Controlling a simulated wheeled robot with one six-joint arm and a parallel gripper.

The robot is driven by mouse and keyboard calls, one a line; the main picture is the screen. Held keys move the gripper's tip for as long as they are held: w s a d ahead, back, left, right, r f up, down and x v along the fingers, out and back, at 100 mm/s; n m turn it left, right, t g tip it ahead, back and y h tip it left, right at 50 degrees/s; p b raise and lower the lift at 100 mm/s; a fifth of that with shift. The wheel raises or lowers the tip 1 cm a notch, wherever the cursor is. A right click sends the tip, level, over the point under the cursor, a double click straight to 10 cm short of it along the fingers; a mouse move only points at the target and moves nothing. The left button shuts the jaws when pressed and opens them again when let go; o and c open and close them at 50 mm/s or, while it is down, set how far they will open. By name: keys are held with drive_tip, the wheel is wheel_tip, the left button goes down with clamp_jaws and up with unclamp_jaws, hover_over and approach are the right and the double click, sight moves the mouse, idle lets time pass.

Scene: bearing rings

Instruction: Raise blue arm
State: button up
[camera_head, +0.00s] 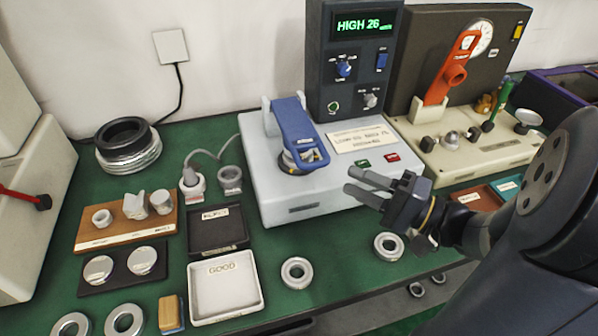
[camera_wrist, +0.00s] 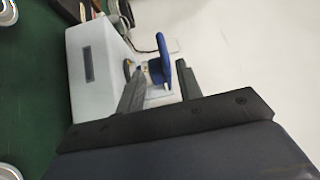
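The blue arm (camera_head: 292,122) is hinged at the back of a light grey tester box (camera_head: 310,207). It slopes down toward the front, its looped handle end over a round metal seat (camera_head: 290,163). My gripper (camera_head: 350,181) is in front and to the right of the handle, apart from it in the head view. Its two fingers are spread with nothing between them. In the wrist view the blue arm (camera_wrist: 160,62) shows beyond and between the open fingers (camera_wrist: 161,88). Part of the seat is hidden under the arm.
A dark display unit (camera_head: 350,60) reading HIGH 26 stands behind the box. A red lever (camera_head: 447,80) on a beige fixture is at right.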

sight(298, 134)
drive_tip(key=shift+n+y, duration=0.3)
drive_tip(key=shift+p+x, duration=0.7)
drive_tip(key=shift+x, duration=4.65)
drive_tip(key=shift+s, duration=0.1)
clamp_jaws()
drive_tip(key=shift+r, duration=0.1)
